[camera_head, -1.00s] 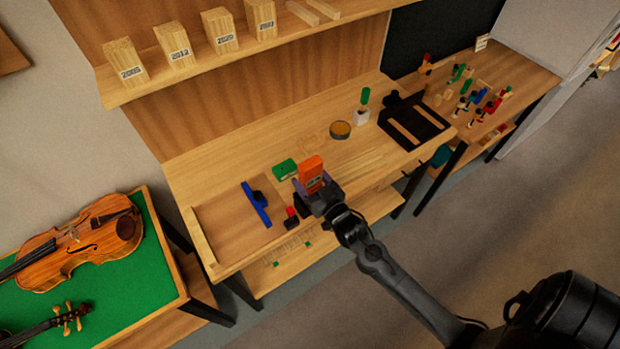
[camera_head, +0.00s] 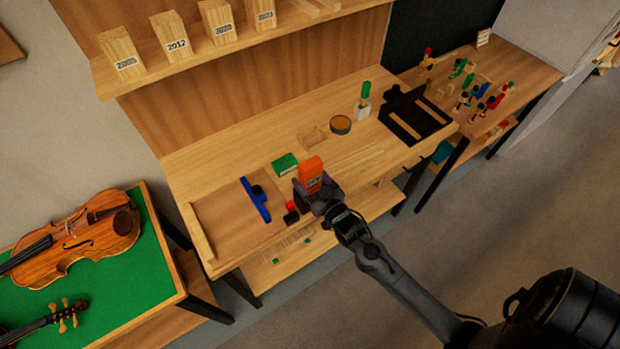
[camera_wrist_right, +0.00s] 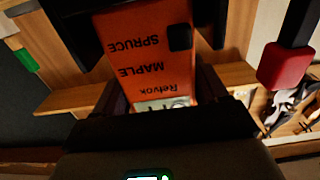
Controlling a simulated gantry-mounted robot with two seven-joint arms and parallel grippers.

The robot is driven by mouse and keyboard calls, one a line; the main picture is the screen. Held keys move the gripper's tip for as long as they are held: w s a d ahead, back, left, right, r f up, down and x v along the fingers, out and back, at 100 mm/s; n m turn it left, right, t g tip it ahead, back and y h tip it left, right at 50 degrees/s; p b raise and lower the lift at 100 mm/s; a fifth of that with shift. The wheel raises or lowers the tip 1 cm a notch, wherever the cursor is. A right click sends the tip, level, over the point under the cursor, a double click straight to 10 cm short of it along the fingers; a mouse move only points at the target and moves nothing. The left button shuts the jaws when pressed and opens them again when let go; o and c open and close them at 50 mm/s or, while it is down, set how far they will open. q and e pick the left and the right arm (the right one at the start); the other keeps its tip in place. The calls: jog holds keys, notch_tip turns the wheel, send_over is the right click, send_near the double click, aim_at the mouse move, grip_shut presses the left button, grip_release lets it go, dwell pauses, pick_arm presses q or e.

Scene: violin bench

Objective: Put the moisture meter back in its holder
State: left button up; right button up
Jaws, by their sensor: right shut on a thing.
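The moisture meter (camera_head: 311,173) is an orange block with a small pale display. My right gripper (camera_head: 315,193) is shut on it and holds it upright near the bench's front edge. In the right wrist view the meter (camera_wrist_right: 148,58) sits between the fingers, with "SPRUCE" and "MAPLE" printed on it upside down. A small pale wooden piece (camera_head: 312,137) lies farther back on the bench; I cannot tell for sure that it is the holder. My left gripper is not in view.
The bench (camera_head: 235,145) also carries a green box (camera_head: 285,164), a blue tool (camera_head: 256,199), a red-topped black item (camera_head: 291,213), a round tin (camera_head: 340,124) and a black tray (camera_head: 415,118). A shelf (camera_head: 200,62) with dated wood blocks overhangs the back.

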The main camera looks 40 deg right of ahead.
jog(key=shift+f+b, duration=0.35)
jog(key=shift+f, duration=0.25)
jog(key=o, duration=1.2)
jog(key=shift+r, duration=0.1)
jog(key=shift+o, duration=0.3)
jog(key=shift+s, duration=0.15)
